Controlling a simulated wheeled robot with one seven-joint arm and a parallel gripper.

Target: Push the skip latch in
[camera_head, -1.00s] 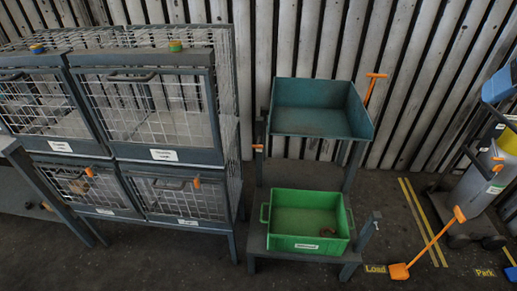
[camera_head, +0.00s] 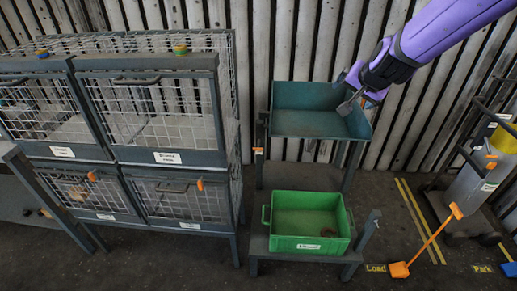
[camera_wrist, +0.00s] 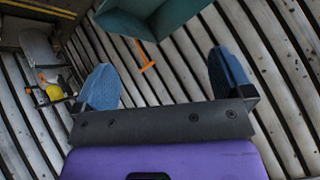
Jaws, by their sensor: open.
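The teal skip (camera_head: 310,124), an open tray on a stand, is against the corrugated wall in the head view. An orange T-shaped handle (camera_head: 371,99) at its right side is mostly hidden by my gripper. In the wrist view, the orange handle (camera_wrist: 147,56) sticks out from the skip (camera_wrist: 160,14) and lies ahead, between the lines of my fingers. My gripper (camera_head: 345,94) is open and empty, over the skip's right side in the picture. Its two spread fingers also show in the wrist view (camera_wrist: 165,78). I cannot tell whether it touches anything.
A green bin (camera_head: 304,222) sits on a low stand below the skip. Wire cages (camera_head: 140,130) stand at left. A small orange piece (camera_head: 258,150) is on the skip stand's left post. An orange long-handled tool (camera_head: 430,243) and a trolley (camera_head: 470,180) are at right.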

